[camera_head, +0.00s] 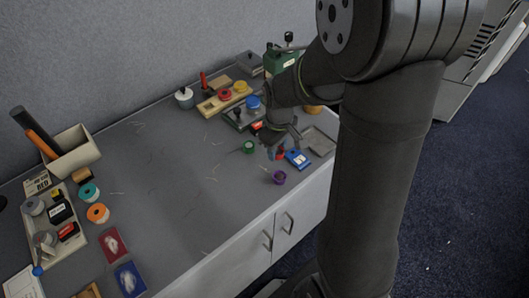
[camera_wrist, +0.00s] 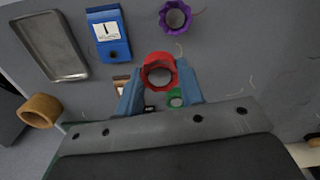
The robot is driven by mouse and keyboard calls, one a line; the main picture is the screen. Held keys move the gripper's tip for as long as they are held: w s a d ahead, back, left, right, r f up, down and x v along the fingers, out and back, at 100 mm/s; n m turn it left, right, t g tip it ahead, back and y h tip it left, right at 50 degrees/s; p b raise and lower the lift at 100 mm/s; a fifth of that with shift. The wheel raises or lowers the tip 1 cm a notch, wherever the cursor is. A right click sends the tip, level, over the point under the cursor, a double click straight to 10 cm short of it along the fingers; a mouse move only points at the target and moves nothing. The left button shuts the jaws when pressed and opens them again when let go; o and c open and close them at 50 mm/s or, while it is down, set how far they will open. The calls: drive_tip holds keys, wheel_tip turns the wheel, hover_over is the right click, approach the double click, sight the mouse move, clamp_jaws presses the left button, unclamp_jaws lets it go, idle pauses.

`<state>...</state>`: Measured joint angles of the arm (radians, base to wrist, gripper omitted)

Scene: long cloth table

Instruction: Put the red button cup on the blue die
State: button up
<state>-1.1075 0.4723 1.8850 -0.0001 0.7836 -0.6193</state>
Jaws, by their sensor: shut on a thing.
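The red button cup (camera_wrist: 158,58) is held between the blue fingertips of my gripper (camera_wrist: 160,84) in the wrist view, with its round opening facing the camera. In the head view the cup (camera_head: 280,154) is a small red patch, partly hidden by my gripper (camera_head: 277,150). The blue die (camera_wrist: 116,48) is a blue block with a white label and a dark round hole, lying up and left of the cup in the wrist view. In the head view the die (camera_head: 298,160) lies on the table just right of my gripper, apart from the cup. I cannot tell the cup's exact height.
A purple cup (camera_head: 279,177) stands near the front edge, and a green cup (camera_head: 248,147) is left of my gripper. A shallow metal tray (camera_head: 318,140) lies right of the die. A wooden ring (camera_wrist: 40,110) is at the left in the wrist view. The table's middle is mostly clear.

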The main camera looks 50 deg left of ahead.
drive_tip(key=w+d+r, duration=0.4)
drive_tip(key=d, duration=0.2)
drive_tip(key=shift+w+r, duration=0.15)
drive_tip(key=shift+r, duration=0.1)
